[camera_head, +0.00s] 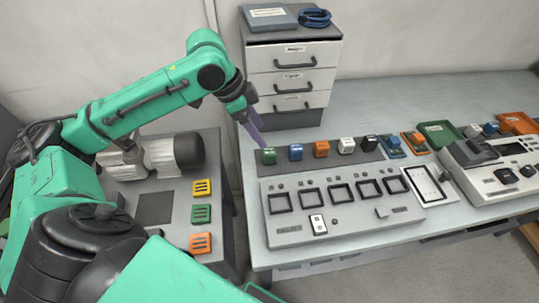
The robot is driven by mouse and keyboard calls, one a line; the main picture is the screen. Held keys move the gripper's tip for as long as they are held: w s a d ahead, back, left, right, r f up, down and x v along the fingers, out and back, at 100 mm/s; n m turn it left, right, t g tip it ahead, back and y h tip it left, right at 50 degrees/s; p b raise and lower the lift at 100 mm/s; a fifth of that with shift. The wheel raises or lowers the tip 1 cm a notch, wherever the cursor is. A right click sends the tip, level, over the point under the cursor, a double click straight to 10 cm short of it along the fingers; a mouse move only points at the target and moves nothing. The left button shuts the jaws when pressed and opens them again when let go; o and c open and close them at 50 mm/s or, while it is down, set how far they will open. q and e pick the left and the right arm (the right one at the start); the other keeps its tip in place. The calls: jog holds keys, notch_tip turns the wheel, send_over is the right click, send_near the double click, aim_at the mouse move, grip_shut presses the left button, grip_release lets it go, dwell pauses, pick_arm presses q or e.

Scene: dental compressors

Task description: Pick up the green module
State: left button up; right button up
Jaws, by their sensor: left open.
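The green module (270,156) is a small block at the left end of a dark strip (328,152) on the grey table. Blue (296,152), orange (321,149), white (346,145) and black (370,143) modules stand in a row to its right. My left gripper (262,142) is open, pointing down just above and behind the green module. It looks empty, and I cannot tell whether its fingers touch the module. My right gripper is not in view.
A panel with several square sockets (340,208) lies in front of the strip. A drawer cabinet (291,78) stands close behind the gripper. A lower left bench holds a motor-like unit (165,155) and yellow, green and orange blocks (201,214). Devices and trays (490,170) crowd the right.

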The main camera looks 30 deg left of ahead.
aim_at(269, 151)
pick_arm(q)
jog(key=x, duration=0.8)
jog(key=shift+s+a+f, duration=0.15)
jog(key=shift+s+a, duration=0.1)
jog(key=shift+a, duration=0.1)
grip_shut()
